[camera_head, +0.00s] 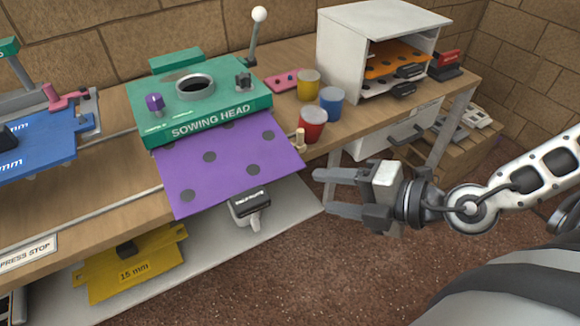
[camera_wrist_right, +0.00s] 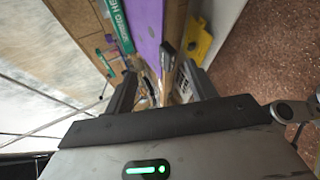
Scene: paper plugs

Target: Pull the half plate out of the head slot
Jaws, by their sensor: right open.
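The purple half plate (camera_head: 225,165) with dark round spots sits with its back edge under the green sowing head (camera_head: 200,100) and sticks out over the table's front edge. A dark handle (camera_head: 250,206) with a small label and a pale lower part is at its front edge. My right gripper (camera_head: 322,192) is open and empty, to the right of the handle and apart from it. The right wrist view shows the purple plate (camera_wrist_right: 146,28) beyond the open fingers (camera_wrist_right: 160,78). My left gripper is not in view.
Yellow (camera_head: 308,85), red (camera_head: 312,124) and blue (camera_head: 331,103) cups stand right of the head. A white cabinet (camera_head: 341,55) holds an orange plate (camera_head: 395,60). A yellow 15 mm plate (camera_head: 133,268) lies on the lower shelf. Open floor lies at the front right.

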